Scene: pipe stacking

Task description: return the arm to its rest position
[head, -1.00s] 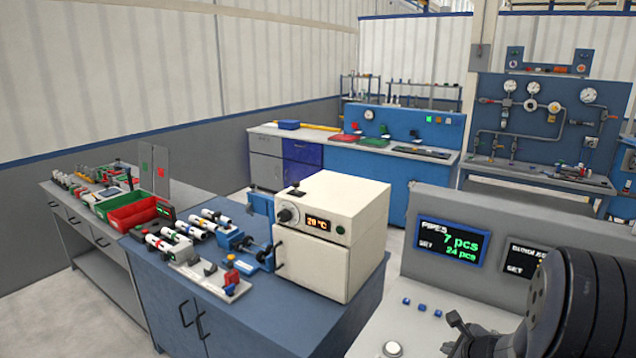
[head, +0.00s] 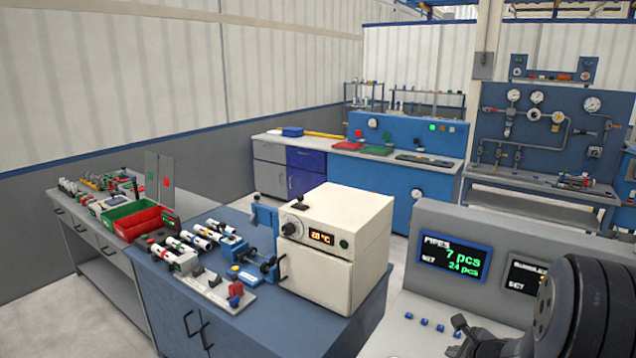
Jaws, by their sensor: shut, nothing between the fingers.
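My arm's dark rounded link fills the lower right corner of the head view. My gripper (head: 460,323) shows only in part at the bottom edge, left of that link, as a small dark shape in front of the grey console (head: 440,303). It looks shut and I see nothing held in it. The rest of the gripper and arm is cut off by the frame or hidden behind the link.
The console's display (head: 454,256) reads PIPES 7 pcs, SET 24 pcs. Green (head: 120,210) and red (head: 140,224) bins sit left. Floor shows beyond the benches.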

